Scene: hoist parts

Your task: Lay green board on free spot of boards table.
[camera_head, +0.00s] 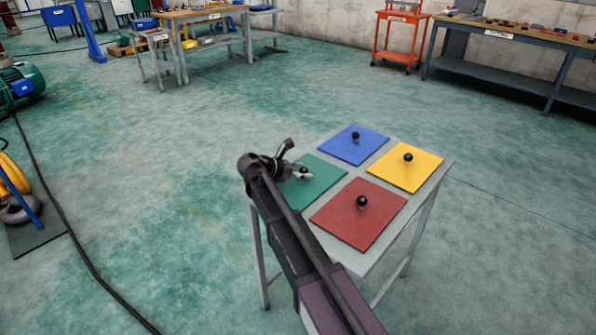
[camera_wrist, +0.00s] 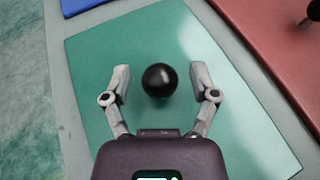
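The green board (camera_head: 322,174) lies flat on the left part of the small grey boards table (camera_head: 373,258), with a black ball knob (camera_wrist: 159,80) on it. It fills much of the wrist view (camera_wrist: 100,48). My gripper (camera_wrist: 160,69) is open, its two fingers on either side of the knob with a visible gap on each side. In the head view my gripper (camera_head: 302,172) is low over the green board, and my arm hides part of the board and table. Nothing is seen held.
Blue (camera_head: 353,144), yellow (camera_head: 405,170) and red (camera_head: 358,214) boards with black knobs occupy the table's other spots. Workbenches and an orange cart (camera_head: 398,36) stand far back. A green motor (camera_head: 22,82) and dark cable lie left. The floor around the table is open.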

